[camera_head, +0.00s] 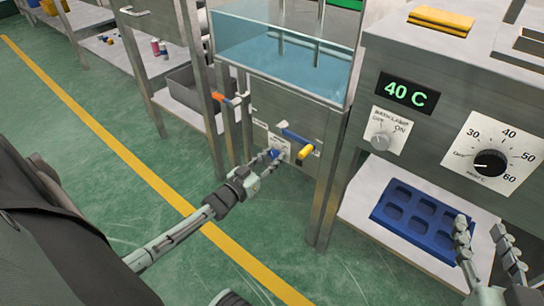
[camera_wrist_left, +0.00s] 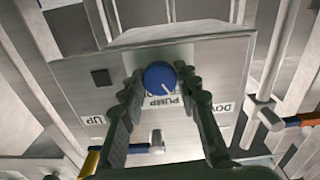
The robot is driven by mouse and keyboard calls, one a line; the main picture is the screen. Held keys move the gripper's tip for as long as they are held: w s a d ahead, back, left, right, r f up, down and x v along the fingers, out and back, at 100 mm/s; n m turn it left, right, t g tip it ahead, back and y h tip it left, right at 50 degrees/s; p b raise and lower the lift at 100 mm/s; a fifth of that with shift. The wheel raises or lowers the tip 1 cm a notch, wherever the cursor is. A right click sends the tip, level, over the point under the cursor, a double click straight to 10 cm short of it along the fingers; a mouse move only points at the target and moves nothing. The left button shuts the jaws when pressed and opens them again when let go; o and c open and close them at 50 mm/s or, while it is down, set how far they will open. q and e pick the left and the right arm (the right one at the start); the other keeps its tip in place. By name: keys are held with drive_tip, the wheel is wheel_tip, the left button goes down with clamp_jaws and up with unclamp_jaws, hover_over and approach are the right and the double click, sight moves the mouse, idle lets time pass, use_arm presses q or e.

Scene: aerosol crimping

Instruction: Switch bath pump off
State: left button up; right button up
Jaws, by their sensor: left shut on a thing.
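The blue pump knob (camera_head: 275,154) is on the metal front panel below the water bath (camera_head: 285,58). In the left wrist view the knob (camera_wrist_left: 160,78) has a white pointer line slanting to the lower right and a PUMP label beside it. My left gripper (camera_head: 270,158) has its fingers on both sides of the knob and is shut on it; the fingers also show in the left wrist view (camera_wrist_left: 160,84). The knob's position markings cannot be read. My right gripper (camera_head: 480,226) is open and empty at the lower right, near the blue tray.
A lever with a yellow grip (camera_head: 305,152) sticks out right of the knob, and an orange-tipped lever (camera_head: 217,97) left of it. The right cabinet carries a 40 C display (camera_head: 408,93), a lamp knob (camera_head: 381,142) and a temperature dial (camera_head: 490,162). A blue tray (camera_head: 377,213) lies below.

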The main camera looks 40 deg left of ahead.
use_arm(q)
drive_tip(key=o, duration=1.2)
drive_tip(key=shift+s, duration=0.1)
drive_tip(key=s, duration=0.8)
drive_tip(key=s+a, duration=0.1)
drive_tip(key=s, duration=0.2)
drive_tip(key=shift+s, duration=0.4)
